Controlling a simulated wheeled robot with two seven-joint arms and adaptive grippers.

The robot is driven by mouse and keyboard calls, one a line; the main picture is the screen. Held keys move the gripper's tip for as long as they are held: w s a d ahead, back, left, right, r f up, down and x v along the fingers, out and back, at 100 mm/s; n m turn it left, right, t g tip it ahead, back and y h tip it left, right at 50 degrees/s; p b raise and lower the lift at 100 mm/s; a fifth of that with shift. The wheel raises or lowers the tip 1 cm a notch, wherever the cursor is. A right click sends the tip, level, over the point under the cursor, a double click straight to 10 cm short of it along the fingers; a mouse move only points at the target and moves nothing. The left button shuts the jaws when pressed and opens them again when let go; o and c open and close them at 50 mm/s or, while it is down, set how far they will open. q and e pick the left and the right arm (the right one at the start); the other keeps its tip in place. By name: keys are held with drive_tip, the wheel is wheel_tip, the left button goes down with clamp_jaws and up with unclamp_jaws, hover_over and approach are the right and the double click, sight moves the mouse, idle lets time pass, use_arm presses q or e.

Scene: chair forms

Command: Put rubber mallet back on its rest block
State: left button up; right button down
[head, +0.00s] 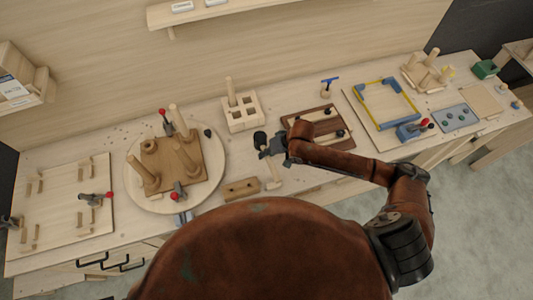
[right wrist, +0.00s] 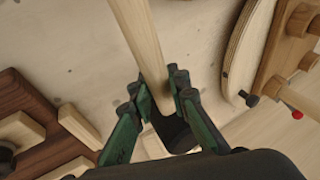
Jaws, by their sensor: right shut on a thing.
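The rubber mallet has a black head (head: 260,139) and a pale wooden handle (head: 273,173). My right gripper (head: 275,150) is shut on the handle close to the head, above the bench in the head view. In the right wrist view the fingers (right wrist: 160,88) close around the handle (right wrist: 138,35), and the black head (right wrist: 174,132) shows just behind them, partly hidden. A small wooden block (head: 241,188), which looks like the rest block, lies near the bench's front edge, left of the handle's end. My left gripper is not in view.
Left of the block is a round board (head: 135,193) with a brown jig, upright pegs and red-tipped clamps. A peg block (head: 242,112) stands behind the mallet. A yellow-and-blue frame (head: 386,101) is farther right.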

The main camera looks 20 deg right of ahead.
drive_tip(key=shift+f+b, duration=0.45)
drive_tip(key=shift+f, duration=1.4)
drive_tip(key=c, duration=1.8)
unclamp_jaws()
drive_tip(key=shift+f, duration=0.1)
drive_tip(key=shift+o, duration=0.2)
drive_tip(key=shift+s, duration=0.1)
drive_tip(key=v, duration=1.2)
